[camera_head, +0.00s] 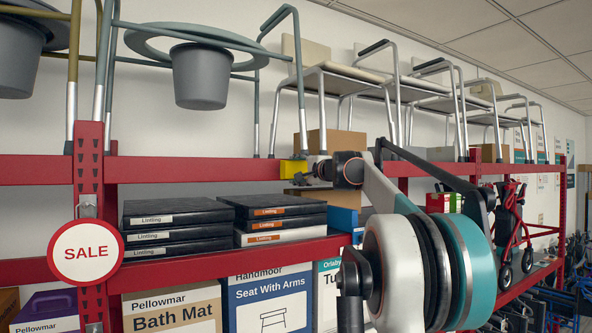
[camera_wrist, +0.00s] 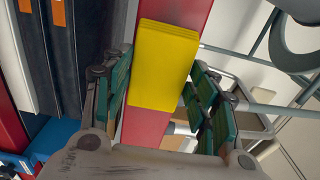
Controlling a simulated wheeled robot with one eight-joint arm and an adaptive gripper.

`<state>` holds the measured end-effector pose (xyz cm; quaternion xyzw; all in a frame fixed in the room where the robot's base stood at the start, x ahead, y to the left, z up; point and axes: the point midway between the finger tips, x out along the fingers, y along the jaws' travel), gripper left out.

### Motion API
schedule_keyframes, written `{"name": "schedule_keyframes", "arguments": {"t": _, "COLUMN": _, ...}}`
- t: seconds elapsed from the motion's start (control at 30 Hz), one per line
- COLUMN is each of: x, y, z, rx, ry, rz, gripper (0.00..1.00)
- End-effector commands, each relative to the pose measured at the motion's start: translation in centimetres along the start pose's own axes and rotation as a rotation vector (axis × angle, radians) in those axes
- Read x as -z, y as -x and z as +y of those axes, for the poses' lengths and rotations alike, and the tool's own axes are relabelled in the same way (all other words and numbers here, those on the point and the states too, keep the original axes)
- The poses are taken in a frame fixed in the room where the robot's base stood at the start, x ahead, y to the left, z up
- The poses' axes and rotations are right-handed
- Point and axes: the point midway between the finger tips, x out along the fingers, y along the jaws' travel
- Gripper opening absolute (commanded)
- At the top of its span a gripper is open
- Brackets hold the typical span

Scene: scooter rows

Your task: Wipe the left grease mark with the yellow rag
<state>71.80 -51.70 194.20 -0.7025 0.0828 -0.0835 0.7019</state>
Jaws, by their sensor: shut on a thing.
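The yellow rag (camera_head: 292,169) is a small folded block at the red upper shelf beam, left of my gripper (camera_head: 310,171). In the wrist view the yellow rag (camera_wrist: 165,62) lies between the green-padded fingers of my gripper (camera_wrist: 160,92), in front of the red beam (camera_wrist: 147,128). My gripper is shut on the rag. I cannot tell whether the rag touches the beam. No grease mark can be made out in either view; the rag and my arm cover part of the beam.
Grey-framed commode chairs (camera_head: 200,75) stand above the upper beam. A round SALE sign (camera_head: 86,253) hangs on the left post. A red rollator (camera_head: 510,230) stands at the right.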

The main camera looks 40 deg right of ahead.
Motion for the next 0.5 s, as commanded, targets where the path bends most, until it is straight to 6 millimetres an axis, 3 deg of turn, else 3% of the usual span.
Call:
{"name": "schedule_keyframes", "arguments": {"t": 0.3, "x": 2.6, "y": -0.2, "z": -0.2, "rx": 0.000, "ry": 0.000, "rz": 0.002, "gripper": 0.34}}
{"name": "schedule_keyframes", "arguments": {"t": 0.5, "x": 2.9, "y": -0.1, "z": -0.1, "rx": 0.000, "ry": 0.000, "rz": 0.001, "gripper": 0.34}}
